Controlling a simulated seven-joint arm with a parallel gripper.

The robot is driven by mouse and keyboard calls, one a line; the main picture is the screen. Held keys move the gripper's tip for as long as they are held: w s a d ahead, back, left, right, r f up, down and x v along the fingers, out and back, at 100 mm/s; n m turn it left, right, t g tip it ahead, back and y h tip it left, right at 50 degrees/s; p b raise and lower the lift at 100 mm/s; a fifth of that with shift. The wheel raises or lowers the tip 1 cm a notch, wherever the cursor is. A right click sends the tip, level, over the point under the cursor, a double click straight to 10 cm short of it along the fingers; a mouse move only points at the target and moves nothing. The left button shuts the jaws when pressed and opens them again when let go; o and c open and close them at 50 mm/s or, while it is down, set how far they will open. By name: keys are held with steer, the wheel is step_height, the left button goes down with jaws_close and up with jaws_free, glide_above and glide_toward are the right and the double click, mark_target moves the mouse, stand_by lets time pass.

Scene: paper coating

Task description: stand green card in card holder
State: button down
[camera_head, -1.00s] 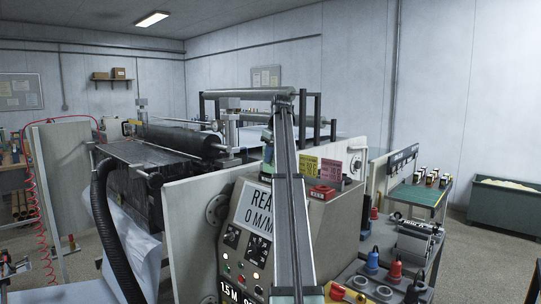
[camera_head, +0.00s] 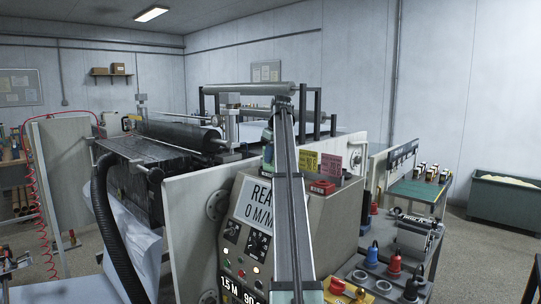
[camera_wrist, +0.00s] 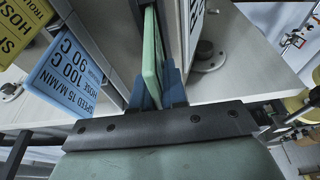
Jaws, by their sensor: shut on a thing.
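In the wrist view, my gripper (camera_wrist: 160,98) has its blue fingers shut on the green card (camera_wrist: 152,55), seen nearly edge-on and pointing away from the wrist. The green card cannot be made out in the head view, where my arm covers that part of the console top. A blue printed card (camera_wrist: 65,77) and a yellow card (camera_wrist: 22,25) stand left of the green card, apart from it. A dark grey strip (camera_wrist: 92,45) runs between them and the green card; I cannot tell whether it is the card holder.
In the head view, a yellow card (camera_head: 308,162) and a pink card (camera_head: 330,165) stand on the console (camera_head: 325,215), near a small red item (camera_head: 323,187). A white panel (camera_wrist: 193,28) rises close right of the green card. Rollers (camera_head: 180,133) stand behind left.

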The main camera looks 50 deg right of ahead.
steer(key=shift+f, duration=0.6)
steer(key=c, duration=1.1)
jaws_free()
steer(key=v, duration=1.3)
steer(key=shift+s+r, duration=0.1)
steer(key=shift+r, duration=0.3)
